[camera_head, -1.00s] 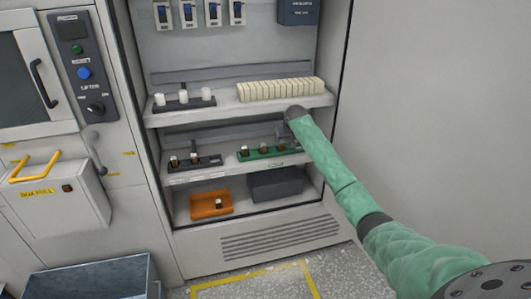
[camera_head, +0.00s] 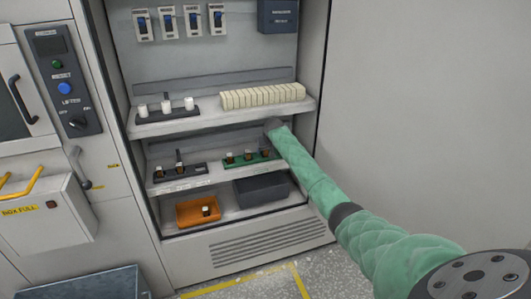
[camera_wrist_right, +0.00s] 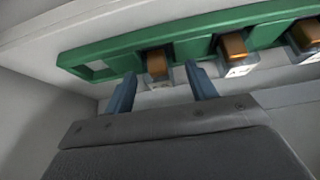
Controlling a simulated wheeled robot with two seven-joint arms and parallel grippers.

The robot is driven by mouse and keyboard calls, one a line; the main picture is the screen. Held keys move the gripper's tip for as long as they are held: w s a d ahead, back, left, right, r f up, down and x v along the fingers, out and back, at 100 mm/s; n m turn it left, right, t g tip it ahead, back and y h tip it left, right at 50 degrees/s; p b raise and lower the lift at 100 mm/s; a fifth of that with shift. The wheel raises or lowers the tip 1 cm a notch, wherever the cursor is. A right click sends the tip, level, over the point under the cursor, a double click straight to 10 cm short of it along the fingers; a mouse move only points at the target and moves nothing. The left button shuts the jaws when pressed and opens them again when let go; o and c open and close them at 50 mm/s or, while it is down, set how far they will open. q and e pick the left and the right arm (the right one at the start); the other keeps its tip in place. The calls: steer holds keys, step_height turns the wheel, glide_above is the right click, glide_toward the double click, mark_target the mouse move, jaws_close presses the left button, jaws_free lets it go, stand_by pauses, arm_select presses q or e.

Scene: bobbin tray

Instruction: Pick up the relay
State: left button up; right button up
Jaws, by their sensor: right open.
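Several small relays with brown tops and pale lower parts are in view. Some sit in a green holder (camera_head: 238,161) on the middle shelf. In the right wrist view the green holder (camera_wrist_right: 125,50) has an empty square slot at its left end. My right gripper (camera_wrist_right: 160,70) is open, with its two blue-grey fingers on either side of the leftmost relay (camera_wrist_right: 157,66). I cannot tell whether they touch it. In the head view my right gripper (camera_head: 273,126) is at the middle shelf above the holder's right end, its fingers mostly hidden. My left gripper is out of view.
A dark holder (camera_head: 190,173) with small parts stands left on the same shelf. Below are an orange tray (camera_head: 186,215) with a relay inside and a dark bin (camera_head: 262,190). The upper shelf (camera_head: 205,118) above my gripper carries a cream block row (camera_head: 262,95).

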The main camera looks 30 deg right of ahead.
steer(key=shift+f, duration=0.2)
steer(key=shift+w, duration=0.1)
steer(key=shift+c, duration=0.3)
steer(key=c, duration=1)
steer(key=shift+r, duration=0.1)
